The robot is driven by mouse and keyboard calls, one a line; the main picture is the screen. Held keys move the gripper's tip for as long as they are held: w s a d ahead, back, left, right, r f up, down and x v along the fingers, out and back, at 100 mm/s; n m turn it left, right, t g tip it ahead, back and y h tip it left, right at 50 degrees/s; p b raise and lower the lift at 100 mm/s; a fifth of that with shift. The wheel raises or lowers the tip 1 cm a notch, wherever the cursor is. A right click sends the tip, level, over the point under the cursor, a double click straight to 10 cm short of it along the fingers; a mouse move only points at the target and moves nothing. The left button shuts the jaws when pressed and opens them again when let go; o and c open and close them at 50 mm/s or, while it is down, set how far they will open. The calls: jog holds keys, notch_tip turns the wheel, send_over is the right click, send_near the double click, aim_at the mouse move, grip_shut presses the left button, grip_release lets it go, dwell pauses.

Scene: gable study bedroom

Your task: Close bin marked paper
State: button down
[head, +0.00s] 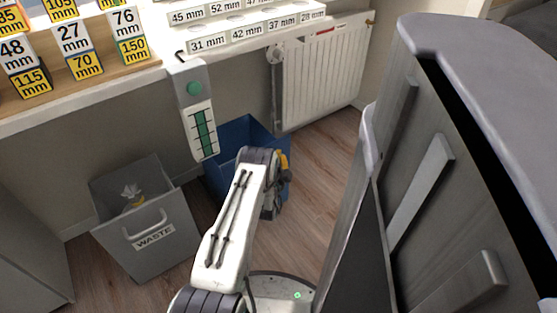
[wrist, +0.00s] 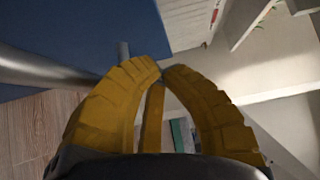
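A blue bin (head: 222,178) stands open-topped under the desk, partly hidden behind my arm. No label shows on its visible parts, so I cannot read whether it is marked paper. In the wrist view a blue panel (wrist: 75,25) fills the upper left, with a grey bar (wrist: 40,68) running across in front of it. My gripper (wrist: 161,69) has its yellow fingertips together, close to the bar's right end. I cannot tell whether they touch it. In the head view the gripper shows only partly, beside the blue bin's right side.
A radiator (head: 325,75) is on the wall behind. A large grey cabinet-like body (head: 480,120) blocks the right. Wood floor (head: 310,185) is clear between it and the blue bin.

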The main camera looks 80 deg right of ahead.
jog(key=a+p, duration=0.3)
jog(key=a, duration=0.7)
jog(key=shift+w+a+p, duration=0.2)
jog(key=shift+p, duration=0.1)
